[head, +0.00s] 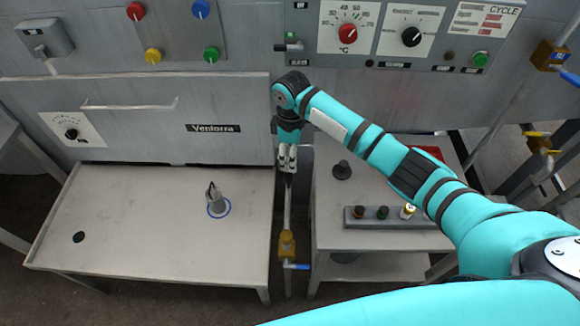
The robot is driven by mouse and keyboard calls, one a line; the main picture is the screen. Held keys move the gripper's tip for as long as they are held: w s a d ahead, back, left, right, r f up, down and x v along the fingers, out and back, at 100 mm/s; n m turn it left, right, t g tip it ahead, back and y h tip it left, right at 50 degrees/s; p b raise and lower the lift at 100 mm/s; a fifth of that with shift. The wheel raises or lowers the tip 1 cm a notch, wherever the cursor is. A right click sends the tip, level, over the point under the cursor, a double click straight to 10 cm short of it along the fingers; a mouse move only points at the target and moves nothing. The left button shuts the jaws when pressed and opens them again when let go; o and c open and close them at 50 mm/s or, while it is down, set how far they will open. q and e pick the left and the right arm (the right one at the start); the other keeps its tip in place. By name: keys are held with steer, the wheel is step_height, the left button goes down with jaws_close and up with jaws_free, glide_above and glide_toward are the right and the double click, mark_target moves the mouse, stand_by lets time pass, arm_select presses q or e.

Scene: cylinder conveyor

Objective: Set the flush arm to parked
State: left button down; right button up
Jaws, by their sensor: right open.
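No part in the head view is labelled legibly as the flush arm, so I cannot tell for sure which it is. A brass-coloured valve with a blue lever (298,266) sits low on a vertical pipe between the two tables; the lever points right. A small dark lever switch (289,47) is on the upper panel, left of the dials. My right gripper (287,177) points down in front of the grey machine, above the pipe. It is open, with nothing seen between its fingers. My left gripper is not in view.
The left table (130,230) holds a grey cylinder with a dark top (217,203) in a blue ring. More valves (550,56) are at the right edge.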

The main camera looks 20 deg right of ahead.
steer(key=shift+r, duration=1.4)
